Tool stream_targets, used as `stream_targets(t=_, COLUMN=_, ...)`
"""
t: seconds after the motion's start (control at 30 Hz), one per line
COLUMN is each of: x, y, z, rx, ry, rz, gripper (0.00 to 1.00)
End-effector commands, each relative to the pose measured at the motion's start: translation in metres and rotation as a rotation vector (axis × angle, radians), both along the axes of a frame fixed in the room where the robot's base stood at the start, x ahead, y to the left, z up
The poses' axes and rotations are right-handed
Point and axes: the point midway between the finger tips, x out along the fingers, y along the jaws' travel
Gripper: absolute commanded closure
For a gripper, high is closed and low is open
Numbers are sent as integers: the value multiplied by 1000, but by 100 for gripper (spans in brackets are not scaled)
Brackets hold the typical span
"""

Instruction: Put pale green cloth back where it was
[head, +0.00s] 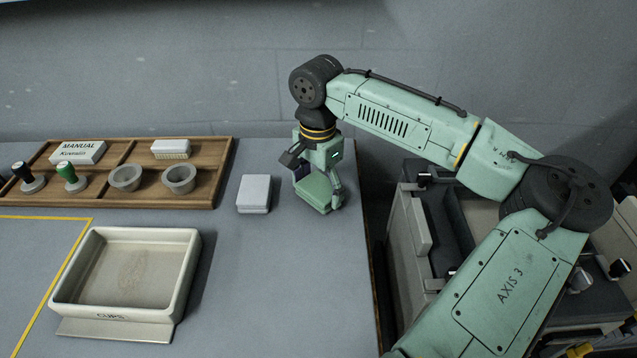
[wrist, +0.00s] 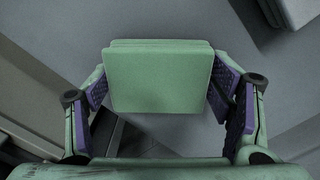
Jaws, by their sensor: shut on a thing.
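The pale green cloth (head: 314,192) is a folded square block near the right edge of the table in the head view. My gripper (head: 318,190) is above it with its fingers at its sides. In the wrist view the cloth (wrist: 158,80) sits between the purple finger pads of my gripper (wrist: 160,98), which is shut on it. I cannot tell whether the cloth touches the table or is slightly above it.
A white-grey folded block (head: 254,193) lies just left of the cloth. A wooden compartment tray (head: 222,170) with cups and stamps stands at the back left. A cream tray marked CUPS (head: 190,262) is in front. The table's right edge is close; grey equipment (head: 412,225) stands beyond it.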

Motion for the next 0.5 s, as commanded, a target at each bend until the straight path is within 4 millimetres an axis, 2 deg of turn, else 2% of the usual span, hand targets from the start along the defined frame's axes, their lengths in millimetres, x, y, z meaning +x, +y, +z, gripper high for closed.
stream_targets(t=0.33, x=0, y=0, z=-4, rx=1, ry=1, rz=0, gripper=48)
stream_targets(t=0.37, x=0, y=0, z=-5, rx=1, ry=1, rz=-1, gripper=25)
stream_targets(t=0.5, x=0, y=0, z=-4, rx=0, ry=1, rz=-1, gripper=16)
